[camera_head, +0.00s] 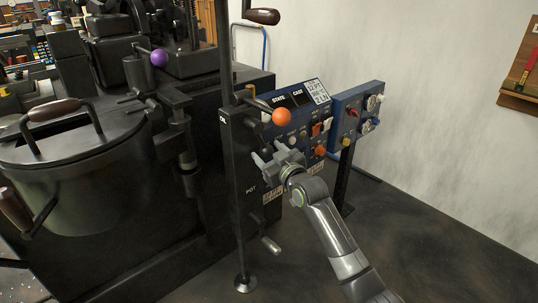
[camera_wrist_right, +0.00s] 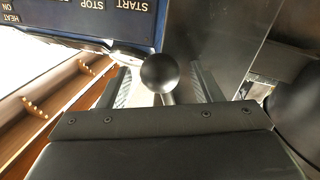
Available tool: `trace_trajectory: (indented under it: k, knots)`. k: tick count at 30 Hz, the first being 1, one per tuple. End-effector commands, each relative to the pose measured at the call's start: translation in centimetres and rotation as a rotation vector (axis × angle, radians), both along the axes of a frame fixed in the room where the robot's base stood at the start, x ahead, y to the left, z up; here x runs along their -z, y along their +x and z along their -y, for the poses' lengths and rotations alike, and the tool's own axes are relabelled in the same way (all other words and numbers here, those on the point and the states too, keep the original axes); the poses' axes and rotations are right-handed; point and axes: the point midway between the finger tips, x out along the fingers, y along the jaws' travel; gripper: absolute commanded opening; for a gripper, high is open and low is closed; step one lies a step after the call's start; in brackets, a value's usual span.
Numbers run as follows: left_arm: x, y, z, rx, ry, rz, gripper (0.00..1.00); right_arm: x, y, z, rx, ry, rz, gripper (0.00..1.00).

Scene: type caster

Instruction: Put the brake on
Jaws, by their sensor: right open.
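My right gripper (camera_head: 262,156) is open in front of the black upright panel of the caster, left of the blue control panel (camera_head: 297,112). In the right wrist view, a dark ball knob (camera_wrist_right: 160,73) on a short stem shows between my two open fingers (camera_wrist_right: 165,92). I cannot tell whether they touch it. In the head view this knob is hidden or too small to make out. An orange ball (camera_head: 282,117) on a lever sits just above the gripper. A purple ball (camera_head: 159,57) on another lever is farther left. No label reading brake is legible. My left gripper is out of view.
A lidded round pot (camera_head: 70,200) with wooden handles fills the left. A blue box (camera_head: 358,115) with knobs stands right of the control panel. The floor at right is clear.

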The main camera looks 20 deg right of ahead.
Motion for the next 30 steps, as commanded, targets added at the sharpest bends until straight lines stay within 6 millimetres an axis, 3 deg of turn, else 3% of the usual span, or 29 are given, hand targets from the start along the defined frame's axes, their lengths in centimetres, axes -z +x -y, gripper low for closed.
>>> trace_trajectory:
  k: [7, 21, 30]
  knots:
    - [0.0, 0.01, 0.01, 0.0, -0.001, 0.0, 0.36, -0.01, 0.05, -0.02, 0.0, 0.0, 0.0, 0.59]
    - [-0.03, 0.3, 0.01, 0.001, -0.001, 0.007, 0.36, 0.01, 0.02, 0.0, 0.0, 0.0, 0.0, 0.0]
    - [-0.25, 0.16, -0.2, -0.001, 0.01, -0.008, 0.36, -0.09, -0.09, -0.3, 0.0, 0.03, -0.012, 0.0]
